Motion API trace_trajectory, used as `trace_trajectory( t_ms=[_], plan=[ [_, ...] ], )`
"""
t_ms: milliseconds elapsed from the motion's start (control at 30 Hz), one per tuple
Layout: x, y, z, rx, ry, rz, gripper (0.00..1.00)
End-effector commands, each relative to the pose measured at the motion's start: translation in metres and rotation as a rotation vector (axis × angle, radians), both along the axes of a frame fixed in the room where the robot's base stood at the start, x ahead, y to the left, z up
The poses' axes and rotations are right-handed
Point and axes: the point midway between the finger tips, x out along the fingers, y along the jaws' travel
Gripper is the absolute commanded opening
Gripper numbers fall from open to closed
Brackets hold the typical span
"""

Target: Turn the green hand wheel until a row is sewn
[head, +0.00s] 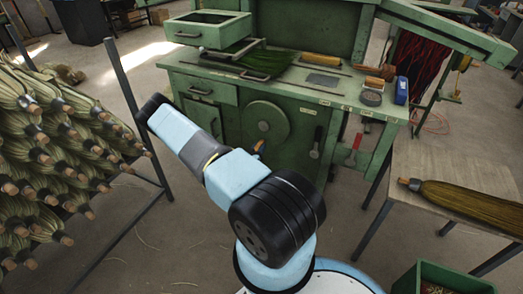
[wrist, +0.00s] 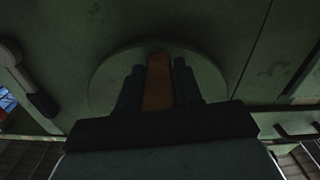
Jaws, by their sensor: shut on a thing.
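The green hand wheel (head: 263,122) is a round disc on the front of the green machine. In the wrist view the wheel (wrist: 104,82) fills the upper middle. Its orange-brown handle (wrist: 158,88) stands between the two dark fingers of my gripper (wrist: 158,72). My gripper is shut on this handle, one finger on each side. In the head view a bit of the handle (head: 259,146) shows low on the wheel, and my own arm hides the gripper. Dark straw (head: 268,63) lies on the machine top; its stitching is too small to make out.
A lever with a dark grip (wrist: 38,98) is on the machine front at left in the wrist view. A rack of brooms (head: 50,160) stands at left. A table (head: 450,160) with a broom (head: 470,203) and a green crate (head: 440,280) are at right.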

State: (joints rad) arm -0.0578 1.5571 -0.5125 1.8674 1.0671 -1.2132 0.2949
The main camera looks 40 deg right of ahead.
Motion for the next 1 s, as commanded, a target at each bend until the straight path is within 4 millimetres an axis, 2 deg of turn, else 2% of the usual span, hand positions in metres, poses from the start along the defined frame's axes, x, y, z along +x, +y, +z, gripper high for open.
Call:
trace_trajectory(
  t_ms=[233, 267, 467, 767, 867, 1000],
  plan=[
    [-0.003, -0.001, -0.001, -0.001, 0.005, -0.004, 0.0],
    [-0.004, -0.001, -0.001, -0.001, 0.006, -0.004, 0.36],
    [-0.004, -0.001, -0.001, -0.001, 0.006, -0.004, 0.55],
    [-0.003, 0.001, -0.001, -0.001, 0.005, -0.002, 0.55],
    [-0.005, 0.009, -0.001, -0.001, 0.005, -0.001, 0.55],
    [-0.014, 0.028, -0.001, -0.002, 0.007, 0.0, 0.55]
  ],
)
